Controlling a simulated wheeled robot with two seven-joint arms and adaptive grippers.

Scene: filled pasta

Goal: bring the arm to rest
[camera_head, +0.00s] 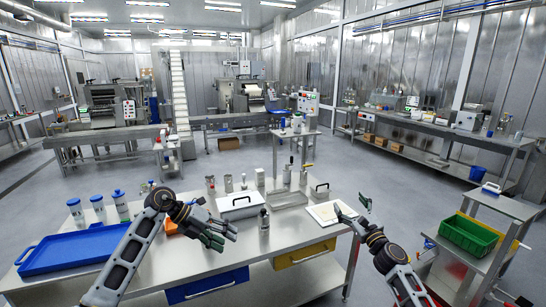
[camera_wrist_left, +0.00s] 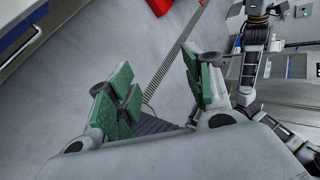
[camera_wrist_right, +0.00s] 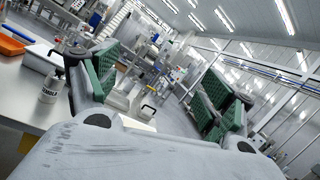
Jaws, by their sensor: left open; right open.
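My right gripper (camera_head: 353,209) is open and empty near the table's right end, beside a white tablet-like board (camera_head: 324,214). In the right wrist view its green fingers (camera_wrist_right: 155,95) are spread with nothing between them.
A blue tray (camera_head: 70,252), several blue-lidded jars (camera_head: 98,207), a white box (camera_head: 238,206), a bottle (camera_head: 264,222) and a metal tray (camera_head: 288,200) are on the table. A green crate (camera_head: 468,234) sits on a cart at right. Floor (camera_head: 400,190) lies open beyond.

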